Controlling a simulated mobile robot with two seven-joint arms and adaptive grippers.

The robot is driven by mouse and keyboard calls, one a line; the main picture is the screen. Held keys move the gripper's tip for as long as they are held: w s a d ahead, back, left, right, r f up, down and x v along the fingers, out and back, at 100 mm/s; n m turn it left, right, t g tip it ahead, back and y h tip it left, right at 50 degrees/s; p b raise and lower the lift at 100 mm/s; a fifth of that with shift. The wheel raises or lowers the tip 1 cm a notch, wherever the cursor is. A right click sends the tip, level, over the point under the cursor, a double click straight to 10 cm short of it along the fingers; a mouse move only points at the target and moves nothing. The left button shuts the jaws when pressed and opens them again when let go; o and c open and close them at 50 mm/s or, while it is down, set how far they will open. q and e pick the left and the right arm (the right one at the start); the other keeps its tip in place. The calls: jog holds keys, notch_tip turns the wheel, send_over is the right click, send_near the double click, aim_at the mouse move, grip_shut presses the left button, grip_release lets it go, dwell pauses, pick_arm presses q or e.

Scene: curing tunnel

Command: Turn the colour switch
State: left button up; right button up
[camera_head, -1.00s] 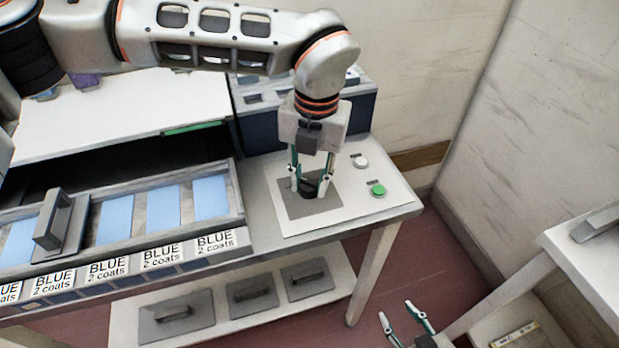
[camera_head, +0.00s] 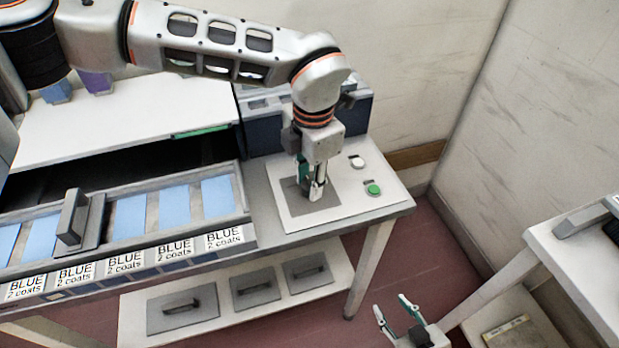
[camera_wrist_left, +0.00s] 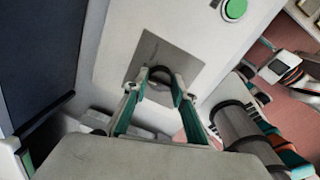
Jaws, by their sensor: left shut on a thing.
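The colour switch is a dark round knob (camera_wrist_left: 161,76) on a grey square plate (camera_head: 325,198) set in a white panel (camera_head: 352,207). My left gripper (camera_head: 312,190) points down over the plate. In the left wrist view its green-sided fingers (camera_wrist_left: 161,90) close on the knob from both sides. In the head view the fingers and wrist hide the knob, so its pointing direction cannot be read. My right gripper (camera_head: 399,314) is open and empty, low at the bottom right of the head view, away from the panel.
A white button (camera_head: 357,161) and a green button (camera_head: 373,189) sit right of the plate. A dark blue box (camera_head: 265,130) stands behind. A tray of blue panels (camera_head: 173,205), with "BLUE 2 coats" labels, lies left. A wall closes the right side.

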pick_arm(q)
jog(key=shift+m, duration=0.4)
jog(key=o, duration=1.1)
jog(key=r, duration=1.2)
jog(key=shift+s+d, duration=0.2)
jog(key=shift+s, duration=0.15)
